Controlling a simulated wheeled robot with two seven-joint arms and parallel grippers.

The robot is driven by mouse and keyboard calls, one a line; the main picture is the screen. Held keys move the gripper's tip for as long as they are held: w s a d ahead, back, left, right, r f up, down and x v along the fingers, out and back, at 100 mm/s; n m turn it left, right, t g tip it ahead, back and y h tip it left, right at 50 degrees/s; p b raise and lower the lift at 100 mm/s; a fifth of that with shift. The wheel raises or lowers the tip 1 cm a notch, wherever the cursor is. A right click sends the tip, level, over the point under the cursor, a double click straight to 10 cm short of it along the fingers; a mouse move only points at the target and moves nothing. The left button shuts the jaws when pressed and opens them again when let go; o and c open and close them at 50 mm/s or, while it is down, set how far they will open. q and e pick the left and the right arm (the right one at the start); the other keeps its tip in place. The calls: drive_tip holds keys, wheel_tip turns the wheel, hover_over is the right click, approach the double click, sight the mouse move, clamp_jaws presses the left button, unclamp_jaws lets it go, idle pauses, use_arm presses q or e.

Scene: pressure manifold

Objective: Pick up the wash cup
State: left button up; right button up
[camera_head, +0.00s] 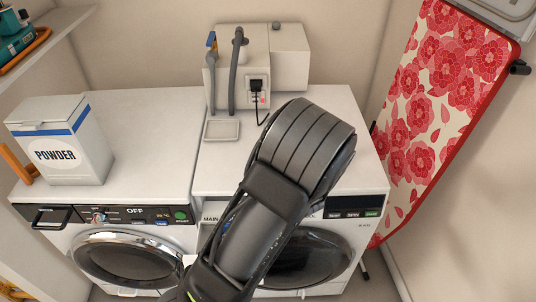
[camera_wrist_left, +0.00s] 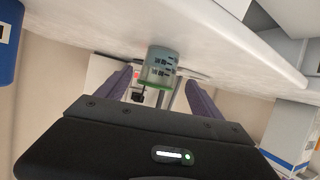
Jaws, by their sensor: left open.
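The wash cup (camera_wrist_left: 161,68) is a small greenish, see-through cup with dark markings and a green rim. It shows in the left wrist view, which is turned upside down, against the white worktop. My left gripper (camera_wrist_left: 157,78) is open. Its two purple-grey fingers are on either side of the cup, with gaps visible at both sides. I cannot tell how deep the cup is between them. In the head view my dark arm covers the middle of the right-hand machine, and both cup and fingertips are hidden. My right gripper is not in view.
A white manifold unit (camera_head: 240,70) with grey hoses stands at the back of the worktop. A small square tray (camera_head: 222,130) lies before it. A powder box (camera_head: 62,142) stands at the left. A red floral ironing board (camera_head: 435,110) leans at the right. The left worktop's middle is clear.

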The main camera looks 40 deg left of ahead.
use_arm(q)
drive_tip(key=shift+x, duration=1.2)
drive_tip(key=shift+p+x, duration=0.45)
drive_tip(key=shift+x, duration=2.15)
drive_tip(key=shift+w+d+f, duration=0.1)
drive_tip(key=shift+d+f, duration=0.05)
drive_tip(key=shift+f, duration=0.05)
drive_tip(key=c, duration=1.5)
